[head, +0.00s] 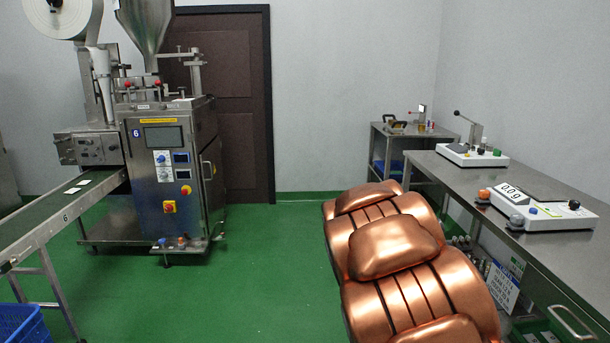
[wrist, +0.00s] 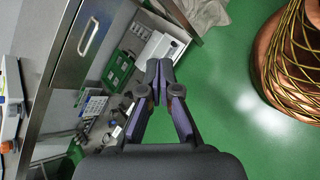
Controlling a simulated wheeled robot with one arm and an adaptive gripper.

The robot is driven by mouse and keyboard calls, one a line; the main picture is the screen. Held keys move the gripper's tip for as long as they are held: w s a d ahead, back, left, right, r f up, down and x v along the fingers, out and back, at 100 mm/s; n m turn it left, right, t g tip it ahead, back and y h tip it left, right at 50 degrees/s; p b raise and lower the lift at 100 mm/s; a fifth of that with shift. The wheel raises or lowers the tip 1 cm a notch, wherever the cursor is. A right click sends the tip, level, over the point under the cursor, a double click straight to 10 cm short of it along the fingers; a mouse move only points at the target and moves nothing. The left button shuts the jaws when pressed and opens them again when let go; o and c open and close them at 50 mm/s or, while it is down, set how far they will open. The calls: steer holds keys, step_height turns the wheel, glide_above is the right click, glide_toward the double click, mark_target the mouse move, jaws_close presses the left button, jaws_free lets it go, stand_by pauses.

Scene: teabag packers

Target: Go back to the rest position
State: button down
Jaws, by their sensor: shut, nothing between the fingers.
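My gripper (wrist: 159,82) shows in the wrist view, its two dark fingers shut together with nothing between them. It is in the air, with the green floor and the underside shelf of the steel bench behind it. In the head view my gripper does not show; a large copper-coloured part of my own body fills the lower middle right and hides part of the bench front.
A packing machine (head: 170,165) with a conveyor (head: 70,205) stands at left, a blue crate (head: 22,325) below. At right, a steel bench (head: 450,185) carries a scale (head: 545,212) and a tester (head: 470,155). A small table (head: 405,131) stands behind. The green floor (head: 255,260) between is clear.

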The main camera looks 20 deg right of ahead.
steer(key=s+a+f+m+t+y, duration=0.1)
steer(key=s+a+y, duration=0.2)
steer(key=a, duration=0.7)
steer(key=s+a+f+m+t+y, duration=0.1)
steer(key=s+a+t+y, duration=0.2)
steer(key=a, duration=0.6)
steer(key=s+a+f+m+y, duration=0.15)
steer(key=s+a, duration=0.25)
steer(key=a, duration=0.6)
step_height(320, 180, up, 24)
steer(key=s+t+p, duration=0.1)
steer(key=p, duration=2.1)
steer(key=shift+s+n+y, duration=0.25)
steer(key=shift+n+y, duration=0.2)
steer(key=shift+a, duration=0.1)
